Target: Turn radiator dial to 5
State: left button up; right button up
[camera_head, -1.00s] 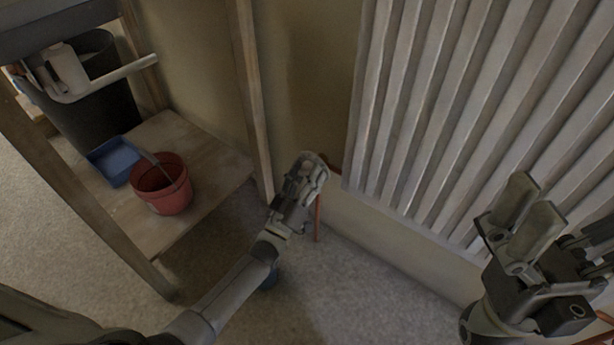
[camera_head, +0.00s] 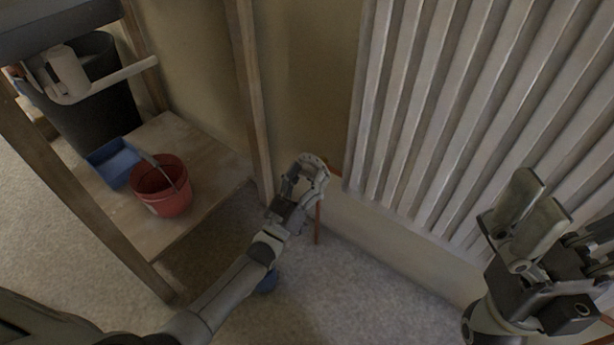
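My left gripper (camera_head: 306,172) is at the radiator's lower left corner, where the copper pipe (camera_head: 317,222) comes up. Its fingers are bent around the radiator dial's place, with a gap between them lower down. A pale rounded part at the fingertips looks like the dial; most of it is hidden and its numbers cannot be read. The white ribbed radiator (camera_head: 440,120) fills the upper right of the head view. My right gripper (camera_head: 540,190) is in front of the radiator at the right, its fingers apart and empty.
A wooden shelf unit (camera_head: 190,140) stands at the left, its post close to my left gripper. It holds a red bucket (camera_head: 163,198) and a blue tray (camera_head: 112,165). A dark bin (camera_head: 105,115) is behind. A small blue object (camera_head: 267,283) lies on the floor below my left arm.

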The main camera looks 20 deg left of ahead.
dwell(0.3)
pick_arm(q)
jog(key=v, duration=1.2)
jog(key=shift+r, duration=0.1)
